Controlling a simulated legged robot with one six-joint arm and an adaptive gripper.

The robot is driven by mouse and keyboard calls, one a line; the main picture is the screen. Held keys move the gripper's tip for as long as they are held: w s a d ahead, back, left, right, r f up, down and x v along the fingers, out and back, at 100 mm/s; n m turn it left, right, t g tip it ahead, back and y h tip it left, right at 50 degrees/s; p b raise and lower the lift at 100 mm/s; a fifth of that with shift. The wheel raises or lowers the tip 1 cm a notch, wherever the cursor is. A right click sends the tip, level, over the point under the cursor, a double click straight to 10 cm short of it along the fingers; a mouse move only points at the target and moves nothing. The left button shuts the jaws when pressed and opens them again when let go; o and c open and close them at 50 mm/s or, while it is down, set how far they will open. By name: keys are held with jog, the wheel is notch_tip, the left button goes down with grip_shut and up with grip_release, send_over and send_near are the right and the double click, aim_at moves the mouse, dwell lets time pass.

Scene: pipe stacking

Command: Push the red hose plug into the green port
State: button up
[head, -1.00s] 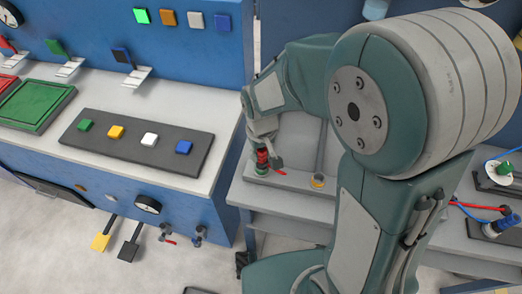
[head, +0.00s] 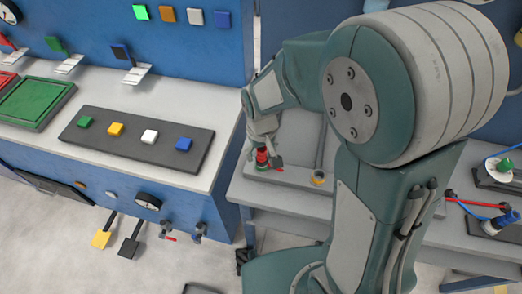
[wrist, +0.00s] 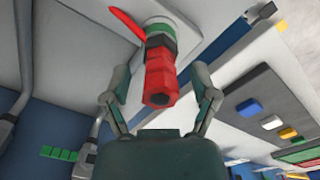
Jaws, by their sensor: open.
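The red hose plug (wrist: 160,82) stands between the two fingers of my gripper (wrist: 161,92) in the wrist view. The fingers are open, with gaps on both sides of the plug. The plug lines up with the green port (wrist: 162,31), with a dark collar between them. I cannot tell how deep the plug sits. In the head view, the red plug (head: 261,157) is just below my gripper (head: 262,143), over the green port (head: 261,167), on the grey bench.
A red lever (wrist: 126,26) sticks out beside the port. A blue plug with hoses (head: 498,222) is on the right bench. A panel of coloured buttons (head: 135,140) lies on the left counter.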

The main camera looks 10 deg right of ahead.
notch_tip(320, 180, up, 12)
jog(key=shift+f, duration=0.1)
dwell(0.5)
jog(key=s+d+r+m+t, duration=0.3)
jog(key=s+d+r+t, duration=0.2)
jog(key=s+d+r, duration=0.3)
jog(key=s+d, duration=0.2)
jog(key=s, duration=0.2)
jog(key=shift+s+d+m+t, duration=0.3)
jog(key=shift+d, duration=0.1)
dwell(0.7)
